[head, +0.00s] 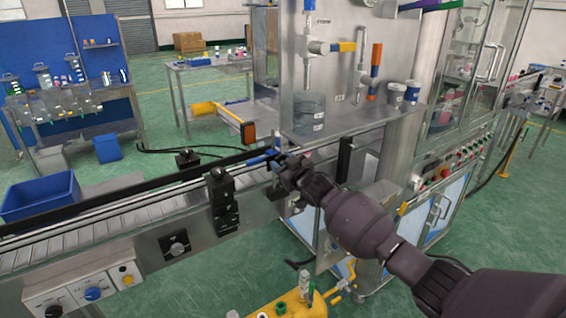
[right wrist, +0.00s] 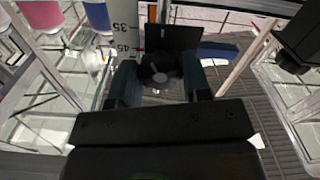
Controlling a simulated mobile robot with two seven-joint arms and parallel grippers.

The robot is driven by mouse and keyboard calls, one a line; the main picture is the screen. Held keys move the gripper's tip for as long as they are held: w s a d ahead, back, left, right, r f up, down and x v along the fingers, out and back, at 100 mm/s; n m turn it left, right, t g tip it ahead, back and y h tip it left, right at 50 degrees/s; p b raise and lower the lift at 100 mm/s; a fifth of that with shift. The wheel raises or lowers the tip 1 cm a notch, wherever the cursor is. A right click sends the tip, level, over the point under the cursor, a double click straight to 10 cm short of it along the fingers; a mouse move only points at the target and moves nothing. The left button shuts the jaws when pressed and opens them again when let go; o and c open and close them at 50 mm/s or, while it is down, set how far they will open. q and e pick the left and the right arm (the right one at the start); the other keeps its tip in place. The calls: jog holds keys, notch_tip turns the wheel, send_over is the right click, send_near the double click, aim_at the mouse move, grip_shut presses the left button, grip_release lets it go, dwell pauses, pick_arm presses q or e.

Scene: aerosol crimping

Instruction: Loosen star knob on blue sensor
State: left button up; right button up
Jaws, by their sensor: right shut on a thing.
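My right gripper (head: 283,168) reaches in from the right to the conveyor's near rail, beside the machine. In the right wrist view its two dark teal fingers (right wrist: 160,82) are closed around a dark knob (right wrist: 160,70), whose star shape is hard to make out. A blue sensor body (right wrist: 218,50) shows just behind and right of the knob, next to a black plate (right wrist: 172,38). In the head view a bit of the blue sensor (head: 262,157) shows behind the gripper, and the knob is hidden by it. My left gripper is not in view.
The slatted conveyor (head: 95,235) runs from the left to the machine, with black rails and a black clamp block (head: 222,195) on the near side. A steel cabinet with glass doors (head: 470,80) stands right. A blue bin (head: 40,195) is at left.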

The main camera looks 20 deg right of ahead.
jog(key=n, duration=0.6)
jog(key=shift+n+p, duration=0.3)
jog(key=n, duration=0.6)
dwell(0.4)
jog(key=o, duration=0.9)
jog(key=shift+o, duration=0.2)
jog(key=v, duration=1.1)
jog(key=shift+w, duration=0.1)
